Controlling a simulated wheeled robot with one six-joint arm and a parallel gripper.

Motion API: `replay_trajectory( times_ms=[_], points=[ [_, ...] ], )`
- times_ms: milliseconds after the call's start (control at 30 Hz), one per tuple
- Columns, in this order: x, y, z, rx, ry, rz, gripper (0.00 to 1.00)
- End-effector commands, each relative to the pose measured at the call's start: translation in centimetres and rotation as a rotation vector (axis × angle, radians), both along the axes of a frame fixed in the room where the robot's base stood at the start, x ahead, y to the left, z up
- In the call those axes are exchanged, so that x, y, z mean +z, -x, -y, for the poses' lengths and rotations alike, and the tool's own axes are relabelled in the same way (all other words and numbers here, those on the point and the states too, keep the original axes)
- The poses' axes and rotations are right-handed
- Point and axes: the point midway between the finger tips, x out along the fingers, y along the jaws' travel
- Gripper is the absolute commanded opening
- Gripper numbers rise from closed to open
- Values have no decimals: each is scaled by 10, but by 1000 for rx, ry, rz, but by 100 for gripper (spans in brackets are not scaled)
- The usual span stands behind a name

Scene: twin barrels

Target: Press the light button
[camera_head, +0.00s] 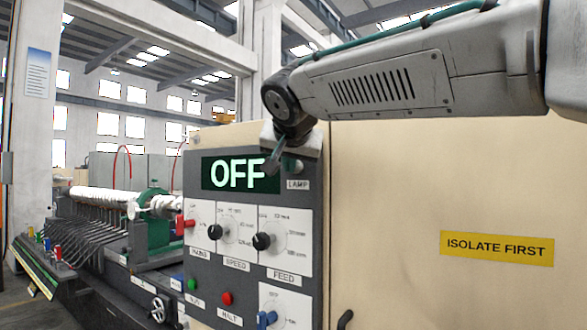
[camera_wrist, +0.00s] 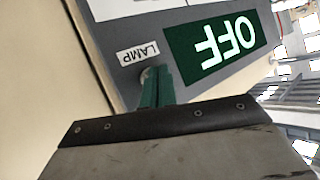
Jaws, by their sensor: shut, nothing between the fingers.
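The control panel (camera_head: 196,255) is grey, with a dark green display (camera_head: 207,175) reading OFF at its top. The light button (camera_head: 294,166) is a small pale round knob right of the display, above a LAMP label (camera_head: 298,185). My gripper (camera_head: 271,168) is shut and empty, in front of the display's right end, just left of the button in the head view. In the wrist view my green fingers (camera_wrist: 157,85) overlap the button (camera_wrist: 146,73) and hide most of it. I cannot tell whether they touch it.
Below the display are a red switch (camera_head: 186,223), two black knobs (camera_head: 215,232) (camera_head: 262,241), a green button (camera_head: 192,285), a red button (camera_head: 227,298) and a blue knob (camera_head: 266,318). A beige cabinet wall with a yellow ISOLATE FIRST sign (camera_head: 497,249) stands to the right.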

Motion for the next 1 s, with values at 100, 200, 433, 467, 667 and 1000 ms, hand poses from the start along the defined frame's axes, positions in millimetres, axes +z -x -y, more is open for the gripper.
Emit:
replay_trajectory(
  times_ms=[100,200,433,467,667,1000],
  points=[
    [0,0,0,0,0,0,0],
    [0,0,0,0,0,0,0],
    [0,0,0,0,0,0,0],
    [0,0,0,0,0,0,0],
    [0,-3,2,0,-1,0,0],
    [0,-7,6,0,-1,0,0]
  ],
)
